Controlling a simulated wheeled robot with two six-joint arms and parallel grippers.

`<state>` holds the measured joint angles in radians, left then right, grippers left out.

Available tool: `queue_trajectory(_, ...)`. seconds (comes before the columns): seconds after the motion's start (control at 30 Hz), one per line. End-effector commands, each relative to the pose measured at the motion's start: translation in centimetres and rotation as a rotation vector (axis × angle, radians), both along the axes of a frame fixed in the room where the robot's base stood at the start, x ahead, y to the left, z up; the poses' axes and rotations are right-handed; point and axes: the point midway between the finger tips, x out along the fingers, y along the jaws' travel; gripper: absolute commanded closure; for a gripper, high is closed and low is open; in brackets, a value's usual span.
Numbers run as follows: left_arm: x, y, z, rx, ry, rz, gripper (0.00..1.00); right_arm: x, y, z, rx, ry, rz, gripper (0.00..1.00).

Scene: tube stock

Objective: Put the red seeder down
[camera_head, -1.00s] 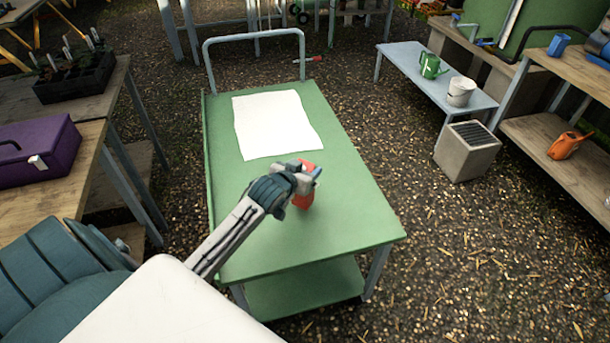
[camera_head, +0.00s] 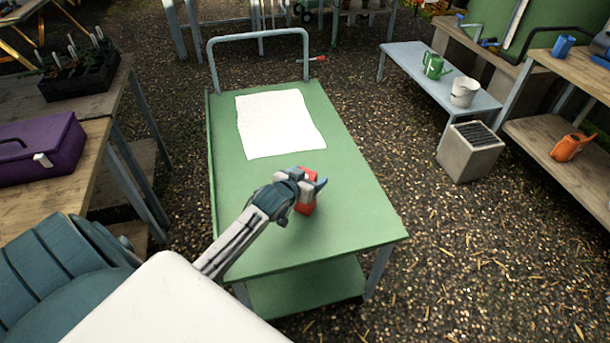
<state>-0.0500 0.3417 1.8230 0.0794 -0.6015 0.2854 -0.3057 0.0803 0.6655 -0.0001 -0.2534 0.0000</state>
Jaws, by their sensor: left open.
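The red seeder (camera_head: 307,206) is on the green cart top (camera_head: 345,225), right of the middle and nearer the front edge. It looks upright. My left gripper (camera_head: 312,183) is at the seeder's upper part, with its fingers open around or just beside it; the exact contact cannot be told. The gripper and wrist hide part of the seeder. My right gripper does not show.
A white sheet (camera_head: 280,124) lies on the cart's far half. A purple toolbox (camera_head: 40,150) and a black plant tray (camera_head: 80,76) are on wooden tables at left. A grey box (camera_head: 470,150) stands on the ground at right. The cart top around the seeder is clear.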

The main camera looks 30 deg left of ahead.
Motion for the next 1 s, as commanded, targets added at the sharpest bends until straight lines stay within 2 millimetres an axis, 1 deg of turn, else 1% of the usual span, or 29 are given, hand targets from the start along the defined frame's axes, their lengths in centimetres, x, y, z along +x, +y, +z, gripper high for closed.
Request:
queue_trajectory(0.07, -0.4, 0.0, 0.2, 0.001, 0.000, 0.000, 0.28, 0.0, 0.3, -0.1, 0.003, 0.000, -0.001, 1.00)
queue_trajectory(0.17, -1.6, -0.1, 0.7, 0.004, 0.000, -0.002, 0.28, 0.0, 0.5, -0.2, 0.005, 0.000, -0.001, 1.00)
queue_trajectory(0.4, -6.5, -0.5, 2.6, 0.004, 0.001, -0.003, 0.28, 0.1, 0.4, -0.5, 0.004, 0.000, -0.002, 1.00)
queue_trajectory(0.5, -8.3, -0.6, 3.4, 0.004, 0.000, -0.003, 0.28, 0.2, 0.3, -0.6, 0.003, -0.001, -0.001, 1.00)
queue_trajectory(0.6, -9.6, -0.7, 4.0, 0.004, 0.000, -0.002, 0.28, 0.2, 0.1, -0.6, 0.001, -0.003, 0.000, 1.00)
queue_trajectory(0.7, -10.5, -0.8, 4.5, 0.002, -0.001, -0.001, 0.28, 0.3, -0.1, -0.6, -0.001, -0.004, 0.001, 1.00)
queue_trajectory(0.8, -11.0, -0.8, 4.7, 0.001, 0.000, 0.000, 0.28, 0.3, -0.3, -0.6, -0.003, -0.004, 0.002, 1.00)
queue_trajectory(1.0, -11.0, -0.9, 4.7, -0.001, -0.001, 0.000, 0.28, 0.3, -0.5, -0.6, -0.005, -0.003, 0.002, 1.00)
